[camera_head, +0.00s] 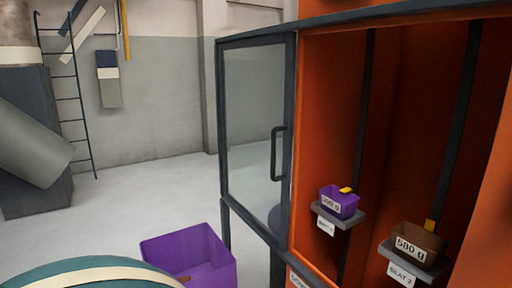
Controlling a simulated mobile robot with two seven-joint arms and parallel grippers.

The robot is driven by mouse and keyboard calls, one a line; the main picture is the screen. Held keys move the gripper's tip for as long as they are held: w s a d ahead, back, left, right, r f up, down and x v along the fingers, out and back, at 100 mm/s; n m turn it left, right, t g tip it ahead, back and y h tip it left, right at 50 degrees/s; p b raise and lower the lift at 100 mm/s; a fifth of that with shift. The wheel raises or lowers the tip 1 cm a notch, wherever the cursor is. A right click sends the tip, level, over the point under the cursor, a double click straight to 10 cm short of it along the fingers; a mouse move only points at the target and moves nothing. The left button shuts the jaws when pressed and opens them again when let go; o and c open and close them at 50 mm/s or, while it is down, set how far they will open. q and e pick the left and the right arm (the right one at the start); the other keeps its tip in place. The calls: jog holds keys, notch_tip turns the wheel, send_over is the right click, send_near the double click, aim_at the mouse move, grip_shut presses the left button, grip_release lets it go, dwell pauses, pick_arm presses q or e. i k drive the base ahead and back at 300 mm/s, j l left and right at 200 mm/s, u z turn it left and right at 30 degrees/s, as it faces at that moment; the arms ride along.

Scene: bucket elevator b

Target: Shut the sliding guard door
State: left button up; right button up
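The sliding guard door (255,120) is a dark-framed clear panel left of the orange elevator casing (325,110). It stands to the left of the casing's opening, and the opening is uncovered. Its dark vertical bar handle (274,155) is near the door's right edge. A dark rail (256,231) runs below the door. Neither my left nor my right gripper is in view.
Inside the casing, a purple bucket (340,203) and a brown bucket (418,243) sit on labelled grey seats. A teal rounded thing (85,274) fills the bottom left. Floor behind is clear.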

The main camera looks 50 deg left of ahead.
aim_at(289, 38)
jog(key=u, duration=1.75)
